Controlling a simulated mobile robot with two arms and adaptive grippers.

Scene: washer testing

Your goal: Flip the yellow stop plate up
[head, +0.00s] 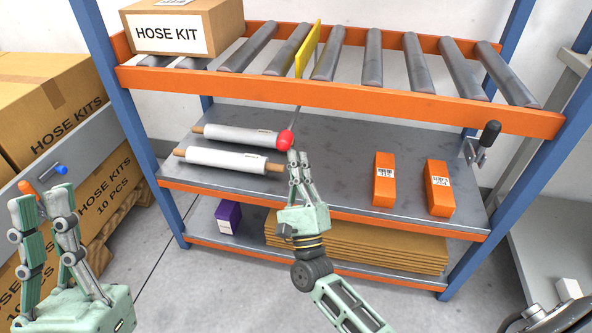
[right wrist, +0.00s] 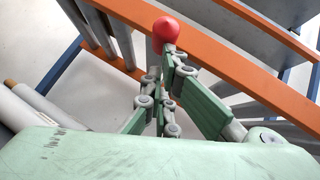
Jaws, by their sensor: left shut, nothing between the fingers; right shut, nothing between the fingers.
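The yellow stop plate (head: 307,50) stands on edge between two rollers of the top rack, its upper edge above them. A thin rod runs down from below it to a red knob (head: 285,139), which hangs in front of the middle shelf. My right gripper (head: 297,156) is shut and empty, its fingertips just below and beside the knob. In the right wrist view the red knob (right wrist: 166,32) is right at the fingertips (right wrist: 170,52); I cannot tell whether they touch. My left gripper (head: 43,197) is shut and empty at the lower left, far from the plate.
A hose kit box (head: 185,27) sits on the rollers at left. White rolls (head: 235,160) and orange boxes (head: 384,180) lie on the middle shelf. The orange front rail (head: 400,102) runs above my right gripper. Stacked cartons (head: 50,100) stand at left.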

